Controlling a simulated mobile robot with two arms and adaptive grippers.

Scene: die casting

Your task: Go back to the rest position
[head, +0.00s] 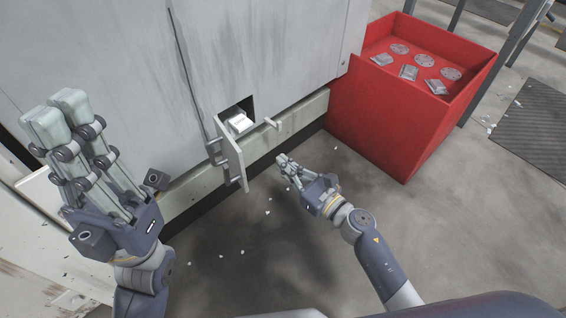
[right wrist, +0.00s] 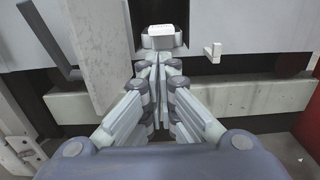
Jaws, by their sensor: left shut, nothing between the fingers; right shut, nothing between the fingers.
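My left gripper (head: 68,108) is raised at the left in the head view, in front of the grey machine, shut and empty. My right gripper (head: 284,161) is shut and empty, low in front of the machine, below and to the right of its small opening. In the right wrist view its fingers (right wrist: 158,62) meet, with nothing visible between them. A light block (head: 238,122) sits in the opening, apart from the right gripper in the head view. It also shows in the right wrist view (right wrist: 162,29), beyond the fingertips.
The grey machine (head: 270,50) fills the upper left. Its small hatch door (head: 232,155) stands open, with a short handle (head: 272,123) beside the opening. A red bin (head: 385,125) holding several metal parts stands at the right. Small scraps lie on the floor; the floor front centre is mostly clear.

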